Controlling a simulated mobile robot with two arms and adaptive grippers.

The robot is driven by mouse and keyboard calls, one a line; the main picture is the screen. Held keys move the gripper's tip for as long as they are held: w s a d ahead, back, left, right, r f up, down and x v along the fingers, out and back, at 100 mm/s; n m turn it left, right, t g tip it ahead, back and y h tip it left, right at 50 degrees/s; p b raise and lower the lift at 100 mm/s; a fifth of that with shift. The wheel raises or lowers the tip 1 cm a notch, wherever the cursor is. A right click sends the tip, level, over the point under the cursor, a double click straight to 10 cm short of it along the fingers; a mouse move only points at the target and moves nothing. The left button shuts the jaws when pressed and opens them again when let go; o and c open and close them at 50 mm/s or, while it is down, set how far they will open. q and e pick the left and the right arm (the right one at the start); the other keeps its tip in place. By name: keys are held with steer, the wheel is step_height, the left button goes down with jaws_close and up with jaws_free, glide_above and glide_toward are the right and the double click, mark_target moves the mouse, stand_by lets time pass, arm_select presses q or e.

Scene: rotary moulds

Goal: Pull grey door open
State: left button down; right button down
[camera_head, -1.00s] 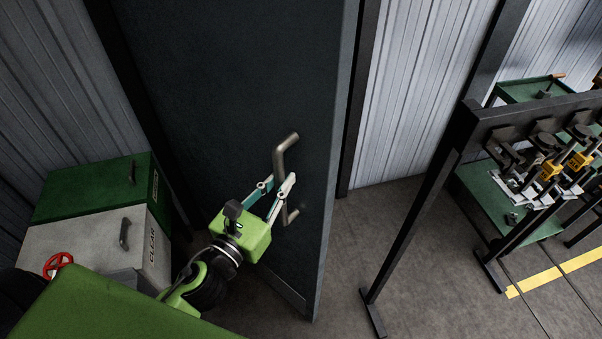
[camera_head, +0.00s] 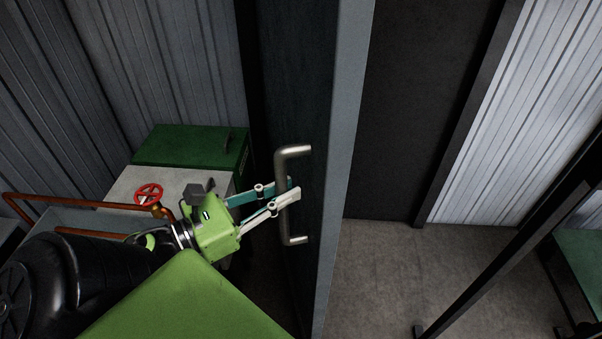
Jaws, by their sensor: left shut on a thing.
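The dark grey door (camera_head: 312,110) stands ajar near the middle of the head view, seen nearly edge-on. Its lighter edge (camera_head: 347,150) faces right. A metal bar handle (camera_head: 283,168) is fixed upright on the door's face. My left gripper (camera_head: 285,197) comes in from the left and is shut on the handle's upright bar, about midway along it. My right gripper is not in view.
A grey and green cabinet (camera_head: 125,190) with a red valve wheel (camera_head: 149,194) and copper pipes stands left of the door. Right of the door are a dark panel (camera_head: 425,100), bare floor (camera_head: 380,270) and a dark slanted frame (camera_head: 500,255).

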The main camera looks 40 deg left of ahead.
arm_select(q)
steer(key=c, duration=2)
jaws_free()
steer(key=shift+w+r, duration=0.1)
steer(key=v, duration=1.2)
steer(key=shift+a, duration=0.1)
steer(key=shift+w, duration=0.1)
